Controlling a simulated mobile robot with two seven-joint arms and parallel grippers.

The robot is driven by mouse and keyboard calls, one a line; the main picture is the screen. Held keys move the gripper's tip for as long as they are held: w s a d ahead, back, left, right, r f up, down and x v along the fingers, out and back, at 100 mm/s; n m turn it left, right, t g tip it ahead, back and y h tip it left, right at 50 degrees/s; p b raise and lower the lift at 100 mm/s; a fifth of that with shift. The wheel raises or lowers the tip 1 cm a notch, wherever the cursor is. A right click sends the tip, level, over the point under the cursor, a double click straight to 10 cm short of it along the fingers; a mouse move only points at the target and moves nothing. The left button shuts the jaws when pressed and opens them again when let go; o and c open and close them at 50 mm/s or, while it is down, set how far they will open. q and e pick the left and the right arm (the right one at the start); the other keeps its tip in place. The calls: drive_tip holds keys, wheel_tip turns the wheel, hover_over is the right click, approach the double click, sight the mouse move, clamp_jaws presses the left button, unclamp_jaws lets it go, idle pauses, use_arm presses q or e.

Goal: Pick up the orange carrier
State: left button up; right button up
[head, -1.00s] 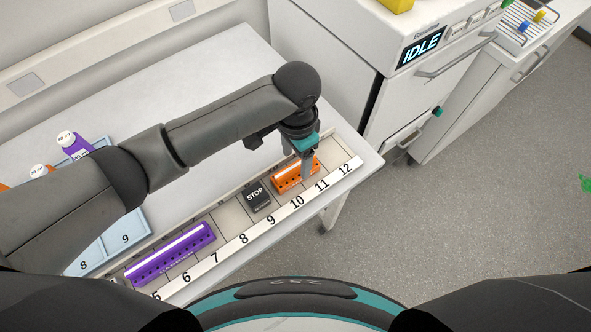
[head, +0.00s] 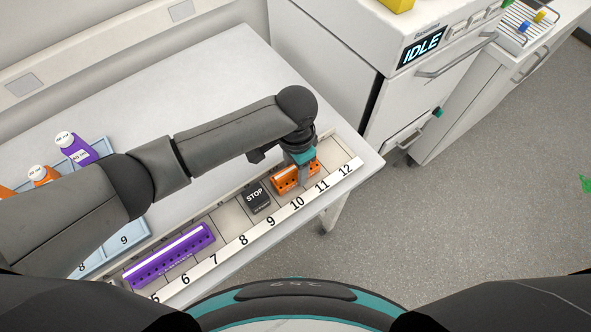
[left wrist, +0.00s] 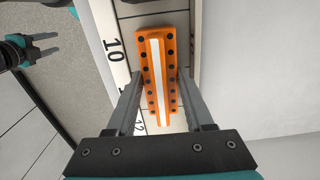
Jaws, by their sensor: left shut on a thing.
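The orange carrier (head: 286,182) sits in the numbered strip on the table, behind the numbers 10 and 11. In the left wrist view the carrier (left wrist: 157,60) has a white stripe along its top and rows of dark holes. My left gripper (head: 303,175) is over the carrier with its fingers down on either side of it. The left wrist view shows the gripper (left wrist: 158,85) shut on the carrier across its width. Part of the carrier is hidden behind the gripper in the head view. My right gripper (left wrist: 42,52) shows at the left edge of the left wrist view, its fingers apart, with nothing between them.
A black STOP block (head: 256,196) stands just left of the carrier. A purple carrier (head: 170,256) lies farther left in the strip. Blue trays (head: 128,226) with bottles are at the left. A machine reading IDLE (head: 421,47) stands right of the table.

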use_arm(q)
clamp_jaws()
drive_tip(key=shift+r, duration=0.2)
